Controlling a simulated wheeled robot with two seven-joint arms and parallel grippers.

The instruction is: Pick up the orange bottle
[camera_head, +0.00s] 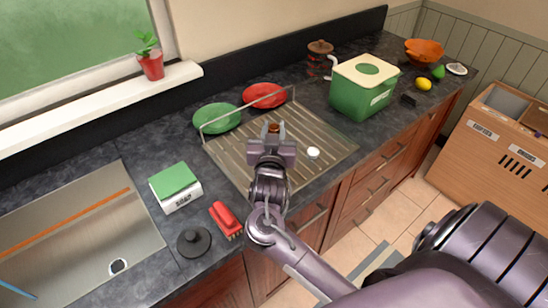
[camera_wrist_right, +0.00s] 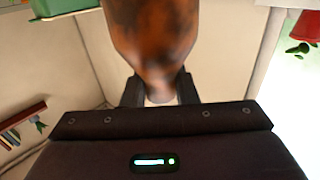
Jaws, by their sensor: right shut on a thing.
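My right gripper (camera_head: 274,132) is over the metal drying rack (camera_head: 325,136), with its fingers pointing toward the back wall. It is shut on the orange bottle (camera_head: 273,127), of which only a small brown-orange part shows between the fingertips in the head view. In the right wrist view the bottle (camera_wrist_right: 155,40) is large, blurred and mottled orange-brown. Its narrow pale end sits between the two dark fingers (camera_wrist_right: 160,92). The background there is wall, which suggests the bottle is off the counter. My left gripper is not in view.
A green plate (camera_head: 217,117) and red plate (camera_head: 265,95) stand behind the rack. A green container (camera_head: 364,86) is to the right. A green-topped box (camera_head: 174,187), red brush (camera_head: 225,219) and black lid (camera_head: 194,241) lie left, by the sink (camera_head: 75,245). A small white object (camera_head: 313,152) is on the rack.

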